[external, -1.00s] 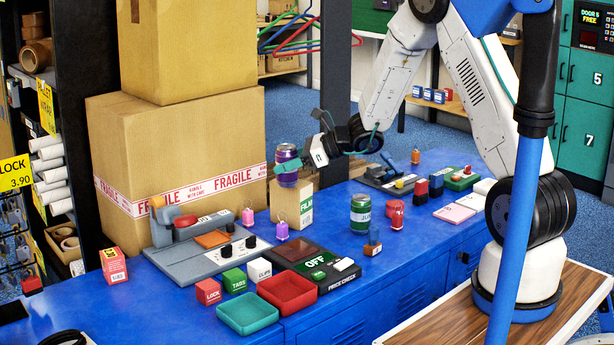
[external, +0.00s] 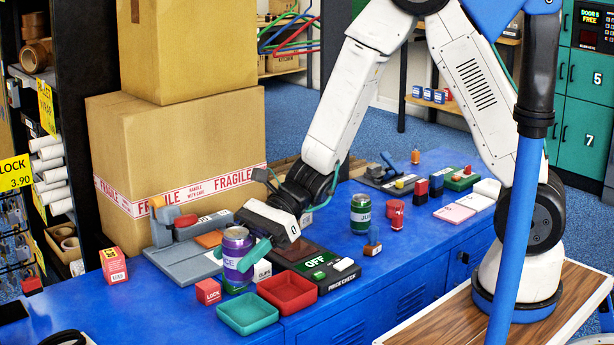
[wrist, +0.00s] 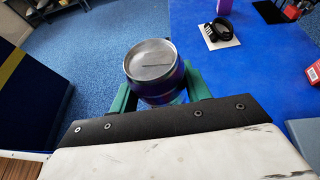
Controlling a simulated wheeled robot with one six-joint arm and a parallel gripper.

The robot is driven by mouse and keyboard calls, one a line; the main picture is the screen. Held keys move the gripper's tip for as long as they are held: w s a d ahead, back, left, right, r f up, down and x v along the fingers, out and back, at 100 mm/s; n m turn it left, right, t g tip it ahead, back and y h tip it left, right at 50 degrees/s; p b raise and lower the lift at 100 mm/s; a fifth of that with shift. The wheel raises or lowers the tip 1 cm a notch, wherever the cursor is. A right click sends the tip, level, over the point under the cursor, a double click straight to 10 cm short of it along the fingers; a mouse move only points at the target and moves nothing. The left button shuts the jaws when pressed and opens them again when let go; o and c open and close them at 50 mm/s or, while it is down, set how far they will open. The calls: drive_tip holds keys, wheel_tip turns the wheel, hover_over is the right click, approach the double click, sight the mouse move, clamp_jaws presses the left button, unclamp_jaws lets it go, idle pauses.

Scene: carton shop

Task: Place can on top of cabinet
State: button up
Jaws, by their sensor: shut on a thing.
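A purple can (external: 236,272) with a silver lid is gripped upright in my gripper (external: 242,254). In the wrist view the can (wrist: 152,62) sits between the two teal fingers of my gripper (wrist: 158,92), its lid facing the camera. The can is over the front left part of the blue cabinet (external: 190,315), just behind the teal tray. Whether its base touches the cabinet top cannot be told. A green can (external: 360,214) stands upright on the cabinet to the right.
A teal tray (external: 248,326) and a red tray (external: 312,299) lie in front and right of the can. A red block (external: 208,291) is close to its left. The grey scale (external: 180,264) and cartons (external: 180,140) stand behind. The front left cabinet top is clear.

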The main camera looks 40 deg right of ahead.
wheel_tip(320, 180, down, 10)
drive_tip(key=s+a+g, duration=0.1)
drive_tip(key=s, duration=0.2)
drive_tip(key=shift+n, duration=0.3)
drive_tip(key=w+a, duration=0.3)
drive_tip(key=w, duration=0.1)
drive_tip(key=w+a, duration=0.3)
drive_tip(key=w, duration=0.2)
drive_tip(key=w+a+f, duration=0.1)
drive_tip(key=w+a, duration=0.1)
drive_tip(key=w, duration=0.3)
drive_tip(key=shift+a+f, duration=0.1)
drive_tip(key=shift+a, duration=0.3)
drive_tip(key=shift+s+f, duration=0.1)
drive_tip(key=shift+f, duration=1.65)
drive_tip(key=shift+f, duration=0.15)
drive_tip(key=o, duration=0.9)
drive_tip(key=shift+o, duration=0.2)
